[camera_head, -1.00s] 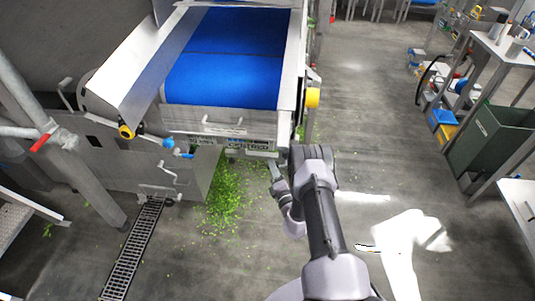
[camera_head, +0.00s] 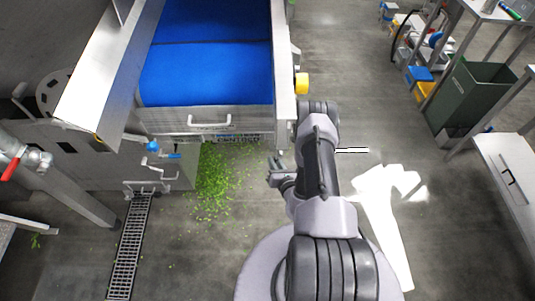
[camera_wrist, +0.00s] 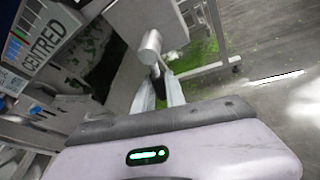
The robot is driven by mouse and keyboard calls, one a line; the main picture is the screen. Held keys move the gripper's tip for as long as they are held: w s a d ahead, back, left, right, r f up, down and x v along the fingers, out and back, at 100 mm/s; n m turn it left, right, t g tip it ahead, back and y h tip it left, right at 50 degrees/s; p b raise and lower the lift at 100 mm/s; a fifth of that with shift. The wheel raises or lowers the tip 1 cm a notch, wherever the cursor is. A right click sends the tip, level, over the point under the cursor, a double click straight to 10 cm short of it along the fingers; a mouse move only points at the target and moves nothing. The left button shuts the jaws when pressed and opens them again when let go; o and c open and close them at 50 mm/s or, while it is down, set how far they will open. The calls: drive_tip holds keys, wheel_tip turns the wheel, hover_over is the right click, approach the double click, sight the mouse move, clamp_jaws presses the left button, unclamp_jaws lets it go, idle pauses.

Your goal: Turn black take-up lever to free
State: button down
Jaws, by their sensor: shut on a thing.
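My gripper (camera_head: 276,163) is at the right front corner of the blue-belt conveyor, below its end plate. In the wrist view, its two fingers (camera_wrist: 159,88) are close together around a small dark piece (camera_wrist: 158,84), which I take to be the black take-up lever. That piece lies just under a pale metal cylinder (camera_wrist: 150,46) on the machine. Most of the lever is hidden by the fingers, and its angle cannot be told. A label reading "CENTRED" (camera_wrist: 43,38) with a coloured scale shows at upper left of the wrist view.
The blue belt (camera_head: 205,72) and a yellow knob (camera_head: 301,83) are above and beside my arm. Green scraps (camera_head: 215,185) lie on the floor near a drain grate (camera_head: 129,245). A dark green bin (camera_head: 470,95) stands at right. The floor right of my arm is mostly clear.

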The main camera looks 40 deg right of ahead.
drive_tip(key=shift+s+d+f+n+g+h, duration=0.1)
drive_tip(key=shift+s+d+n+g+h, duration=0.25)
drive_tip(key=shift+n, duration=0.3)
drive_tip(key=shift+s+d+n+g+h, duration=0.1)
drive_tip(key=shift+d+n+g+h, duration=0.25)
drive_tip(key=shift+n, duration=0.3)
drive_tip(key=shift+d, duration=0.1)
drive_tip(key=c, duration=1.4)
unclamp_jaws()
drive_tip(key=shift+s, duration=0.1)
